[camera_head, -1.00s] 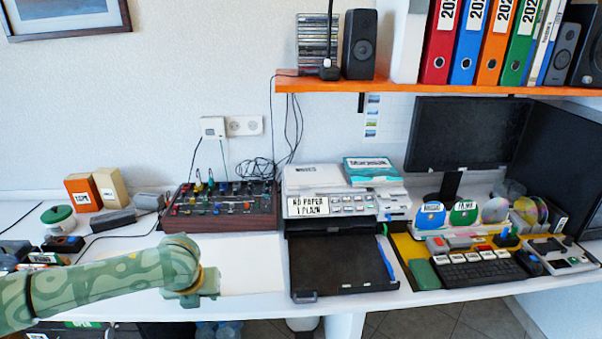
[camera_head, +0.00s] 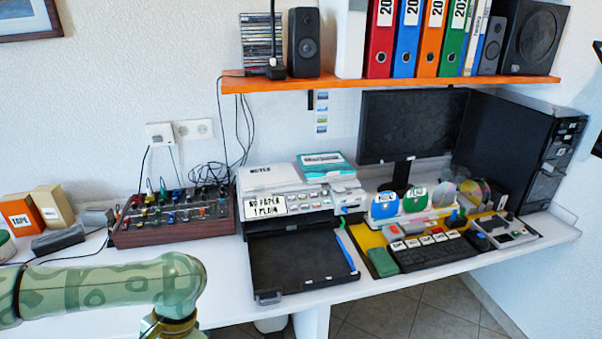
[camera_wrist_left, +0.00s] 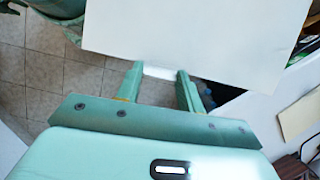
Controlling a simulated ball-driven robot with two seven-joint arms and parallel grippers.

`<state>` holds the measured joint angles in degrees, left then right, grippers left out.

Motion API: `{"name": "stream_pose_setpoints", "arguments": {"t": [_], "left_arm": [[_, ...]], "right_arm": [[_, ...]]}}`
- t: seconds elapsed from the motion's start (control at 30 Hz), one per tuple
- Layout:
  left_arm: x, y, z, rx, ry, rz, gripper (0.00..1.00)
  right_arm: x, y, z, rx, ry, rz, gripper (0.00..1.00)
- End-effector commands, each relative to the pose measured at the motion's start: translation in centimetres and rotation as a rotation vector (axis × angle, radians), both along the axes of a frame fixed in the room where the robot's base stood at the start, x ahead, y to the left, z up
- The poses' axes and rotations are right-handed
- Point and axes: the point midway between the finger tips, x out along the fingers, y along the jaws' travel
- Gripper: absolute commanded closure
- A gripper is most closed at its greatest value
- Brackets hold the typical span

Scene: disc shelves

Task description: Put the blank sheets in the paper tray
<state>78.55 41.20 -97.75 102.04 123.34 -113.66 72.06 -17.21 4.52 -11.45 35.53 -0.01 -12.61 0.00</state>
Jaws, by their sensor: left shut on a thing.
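The paper tray (camera_head: 300,282) is a black open tray pulled out below the white printer (camera_head: 285,178), whose label reads "NO PAPER 1 PLAIN". No paper shows in it. My left gripper is shut on the blank sheets (camera_wrist_left: 205,40), a flat white piece beyond the fingertips (camera_wrist_left: 160,72) in the left wrist view. Tiled floor shows beside and below the sheets there. In the head view my left arm reaches in at the lower left, left of the tray; its fingers and the sheets are out of frame. My right gripper is not in view.
A mixer (camera_head: 172,218) with wooden sides stands left of the printer. A blue strip (camera_head: 346,252) lies along the tray's right edge. A keyboard (camera_head: 434,252) and a green block (camera_head: 382,263) are to its right. A cream flat piece (camera_wrist_left: 300,115) lies on the desk.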

Motion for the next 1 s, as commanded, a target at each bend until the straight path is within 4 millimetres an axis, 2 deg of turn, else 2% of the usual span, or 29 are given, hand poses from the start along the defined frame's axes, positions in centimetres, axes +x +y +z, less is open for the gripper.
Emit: {"name": "stream_pose_setpoints", "arguments": {"t": [0.1,0.27,0.43,0.67,1.0], "left_arm": [[-2.0,-0.9,2.1,-0.002,-0.002,0.266,0.87],[-4.1,-1.9,5.6,-0.002,-0.005,0.509,0.87],[-4.3,-2.1,8.2,0.001,-0.005,0.508,0.87],[-2.4,-1.9,10.6,0.001,-0.006,0.491,0.87],[-2.2,-1.9,10.8,0.001,-0.002,0.489,0.87]], "right_arm": [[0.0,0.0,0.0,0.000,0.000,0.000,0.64],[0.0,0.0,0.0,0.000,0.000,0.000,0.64],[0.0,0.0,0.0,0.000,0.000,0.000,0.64],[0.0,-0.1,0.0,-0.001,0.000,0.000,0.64],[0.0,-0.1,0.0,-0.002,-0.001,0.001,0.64]]}}
